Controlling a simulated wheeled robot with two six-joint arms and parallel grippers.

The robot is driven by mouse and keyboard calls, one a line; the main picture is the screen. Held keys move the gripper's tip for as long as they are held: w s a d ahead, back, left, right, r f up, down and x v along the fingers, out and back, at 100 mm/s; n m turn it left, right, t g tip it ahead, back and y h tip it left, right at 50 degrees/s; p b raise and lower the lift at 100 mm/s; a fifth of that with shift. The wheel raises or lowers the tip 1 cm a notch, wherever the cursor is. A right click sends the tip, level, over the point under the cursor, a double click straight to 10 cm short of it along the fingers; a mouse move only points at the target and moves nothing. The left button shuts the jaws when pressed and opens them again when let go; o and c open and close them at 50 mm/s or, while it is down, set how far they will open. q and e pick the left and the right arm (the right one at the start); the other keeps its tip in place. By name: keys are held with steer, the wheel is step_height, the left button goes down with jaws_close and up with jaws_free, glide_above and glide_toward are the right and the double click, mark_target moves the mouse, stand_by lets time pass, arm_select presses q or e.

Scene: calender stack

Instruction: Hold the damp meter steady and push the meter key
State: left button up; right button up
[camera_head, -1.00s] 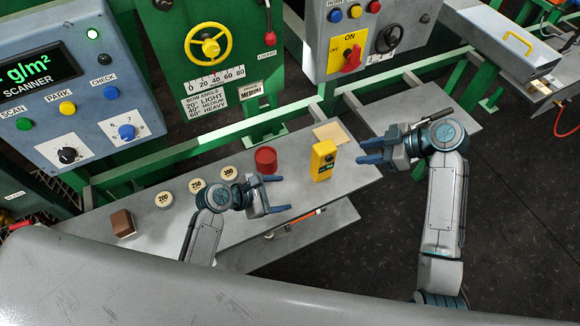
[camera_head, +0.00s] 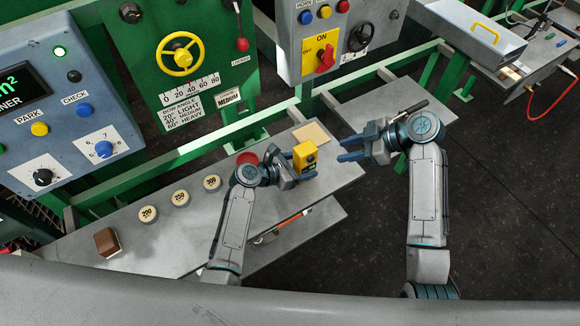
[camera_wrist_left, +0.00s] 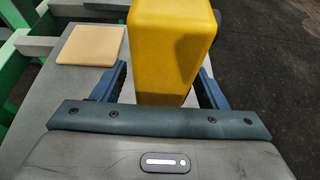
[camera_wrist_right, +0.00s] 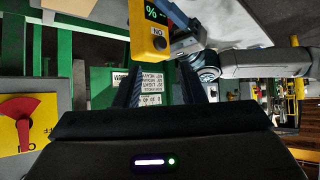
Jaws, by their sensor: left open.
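The yellow damp meter (camera_head: 305,153) stands upright on the grey bench in the head view. My left gripper (camera_head: 294,165) is open, with its fingers on either side of the meter; the left wrist view shows the meter's plain yellow back (camera_wrist_left: 170,50) between them, with small gaps. My right gripper (camera_head: 347,149) is to the right of the meter, its fingers apart and empty. The right wrist view shows the meter's face (camera_wrist_right: 148,28) with a green "%" screen and a dark-marked key (camera_wrist_right: 159,42), beyond and left of the fingertips. I cannot see the meter's base clearly.
A tan pad (camera_head: 311,133) lies behind the meter. A red round container (camera_head: 247,158) is partly hidden by my left gripper. Several round weights and a brown block (camera_head: 107,242) lie along the bench (camera_head: 140,238). Green rails and control panels stand behind.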

mark_target(311, 159)
arm_select(q)
steer(key=shift+w+d+f, duration=0.2)
steer(key=shift+w+d, duration=0.1)
steer(key=shift+d, duration=0.15)
steer(key=c, duration=1.3)
arm_select(e)
steer(key=shift+c, duration=0.3)
jaws_close()
steer(key=s+a+f+m+t+y, duration=0.1)
steer(key=s+f+m+t+y, duration=0.1)
steer(key=s+f+m, duration=0.35)
steer(key=w+a+f+n, duration=0.1)
steer(key=w+a, duration=0.3)
steer(key=a, duration=0.1)
stand_by(0.8)
